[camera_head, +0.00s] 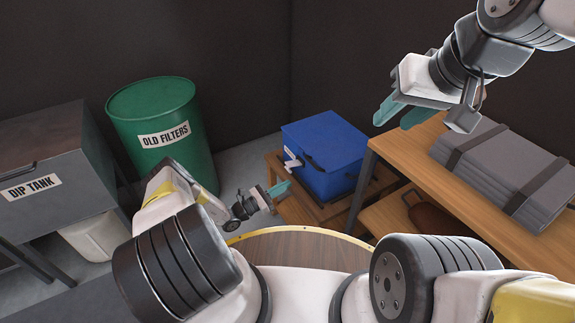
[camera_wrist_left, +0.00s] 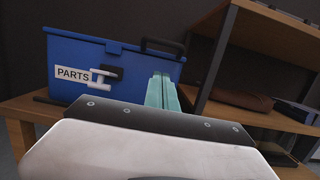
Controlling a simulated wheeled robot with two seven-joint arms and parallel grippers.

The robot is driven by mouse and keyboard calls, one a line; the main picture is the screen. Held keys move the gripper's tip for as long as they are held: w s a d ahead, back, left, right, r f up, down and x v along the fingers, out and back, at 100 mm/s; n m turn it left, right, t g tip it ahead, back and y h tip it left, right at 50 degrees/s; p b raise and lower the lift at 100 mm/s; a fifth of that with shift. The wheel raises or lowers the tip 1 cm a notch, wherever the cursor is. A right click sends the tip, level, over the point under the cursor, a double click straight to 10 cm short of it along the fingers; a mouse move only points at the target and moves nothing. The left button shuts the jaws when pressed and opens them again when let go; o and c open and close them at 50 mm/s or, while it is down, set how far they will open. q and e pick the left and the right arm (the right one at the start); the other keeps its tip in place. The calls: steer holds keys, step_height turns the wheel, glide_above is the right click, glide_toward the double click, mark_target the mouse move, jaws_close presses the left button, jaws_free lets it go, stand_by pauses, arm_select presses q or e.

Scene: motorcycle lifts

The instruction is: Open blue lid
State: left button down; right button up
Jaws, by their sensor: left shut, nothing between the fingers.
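A blue box with a blue lid (camera_head: 325,135) stands on a wooden stand, and the lid looks closed. In the left wrist view the box (camera_wrist_left: 75,53) shows a PARTS label, a white and black latch (camera_wrist_left: 104,77) on its front and a black handle (camera_wrist_left: 163,46). My left gripper (camera_head: 281,189) is shut and empty, low in front of the box and apart from the lid. Its teal fingers (camera_wrist_left: 162,91) point toward the right part of the box front. My right gripper (camera_head: 402,112) is raised at the upper right, open and empty, with its teal fingers apart.
A green OLD FILTERS drum (camera_head: 164,136) stands left of the box, beside a grey DIP TANK (camera_head: 50,172). At right a wooden shelf unit (camera_head: 405,158) close to the box holds strapped grey slabs (camera_head: 500,165). A brown item (camera_wrist_left: 240,98) lies on its lower shelf.

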arm_select(q)
steer(key=w+d+r, duration=0.4)
steer(key=w+d, duration=0.1)
steer(key=d, duration=0.2)
steer(key=shift+r, duration=0.3)
steer(key=shift+w, duration=0.1)
